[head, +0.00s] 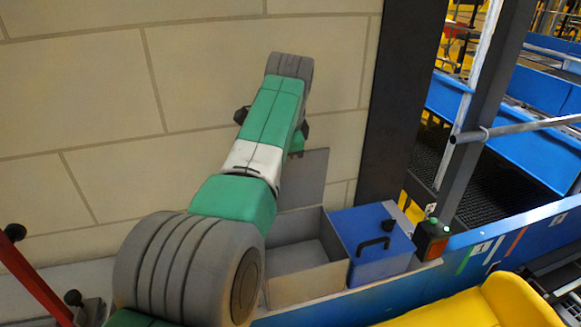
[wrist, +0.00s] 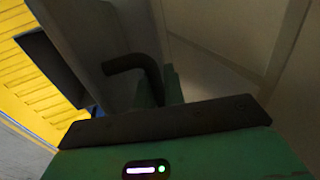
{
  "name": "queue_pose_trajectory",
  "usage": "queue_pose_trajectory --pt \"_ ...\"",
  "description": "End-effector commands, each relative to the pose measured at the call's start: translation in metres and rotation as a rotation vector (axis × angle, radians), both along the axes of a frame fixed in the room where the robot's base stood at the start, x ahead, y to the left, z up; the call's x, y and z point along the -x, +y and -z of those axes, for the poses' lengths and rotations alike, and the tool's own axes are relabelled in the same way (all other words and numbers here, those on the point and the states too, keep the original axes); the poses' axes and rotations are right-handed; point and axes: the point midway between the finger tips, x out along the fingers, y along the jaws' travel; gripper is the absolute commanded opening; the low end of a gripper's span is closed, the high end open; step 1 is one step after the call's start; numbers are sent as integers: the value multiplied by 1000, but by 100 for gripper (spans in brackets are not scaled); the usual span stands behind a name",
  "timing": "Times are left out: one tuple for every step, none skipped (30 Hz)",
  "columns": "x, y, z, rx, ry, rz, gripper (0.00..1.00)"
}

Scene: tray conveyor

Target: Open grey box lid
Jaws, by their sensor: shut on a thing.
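The grey box (head: 305,283) stands against the wall, its top open and its inside showing empty where visible. Its grey lid (head: 312,178) stands raised at the back of the box, partly covered by my arm. In the wrist view the lid (wrist: 85,35) is a dark panel with a curved black handle (wrist: 135,66). My gripper (wrist: 165,85) is shut on this handle. In the head view my arm hides most of the gripper and the handle.
A blue box (head: 365,232) with a shut lid and black handle adjoins the grey box on the right. A push-button unit (head: 432,240) stands beside it. A dark post (head: 400,110) rises behind. A yellow object (head: 490,305) is in front.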

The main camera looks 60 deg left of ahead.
Motion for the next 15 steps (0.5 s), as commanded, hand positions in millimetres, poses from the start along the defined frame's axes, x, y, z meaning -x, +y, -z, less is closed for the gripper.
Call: queue_pose_trajectory --pt "0 -1 6 6 4 3 0" --pt "1 -1 6 6 5 2 0" --pt "1 -1 5 6 5 2 0" --pt "1 -1 5 6 5 2 0" --pt "1 -1 5 7 5 3 0" --pt "1 -1 5 7 5 3 0" --pt "1 -1 5 7 5 3 0" --pt "1 -1 5 7 5 3 0" --pt "1 -1 5 7 5 3 0" --pt "1 -1 5 7 5 3 0" --pt "1 -1 5 8 6 3 0" --pt "1 -1 5 8 6 3 0" --pt "1 -1 5 8 6 3 0" --pt "1 -1 5 8 6 3 0" --pt "1 -1 5 8 6 3 16"
